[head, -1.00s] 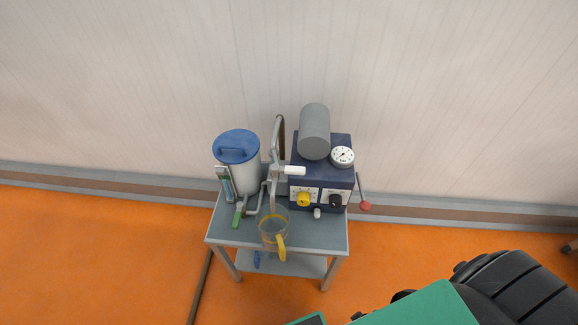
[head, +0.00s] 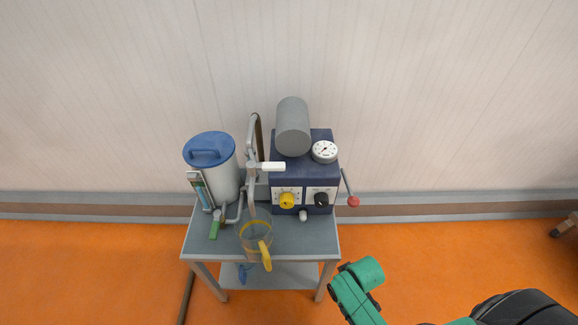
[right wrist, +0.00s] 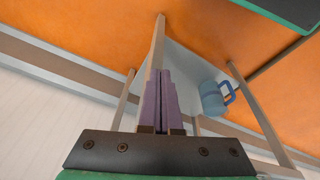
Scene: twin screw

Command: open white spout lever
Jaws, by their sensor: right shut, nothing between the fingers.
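The white spout lever (head: 271,166) sticks out to the right from the top of the grey spout pipe (head: 252,185), in front of the dark blue machine box (head: 303,175). A clear jug with a yellow handle (head: 257,237) stands on the table under the spout. In the right wrist view, my right gripper (right wrist: 161,73) has its purple fingers pressed together with nothing between them. It points toward the table's legs and lower shelf, and the lever is not in that view. In the head view my green right arm shows at the lower right, apart from the table. My left gripper is not in view.
A blue-lidded container (head: 211,160) with a green-handled valve (head: 214,228) stands left of the spout. A red-knobbed lever (head: 352,200) juts out on the box's right. A blue mug (right wrist: 214,97) sits on the lower shelf.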

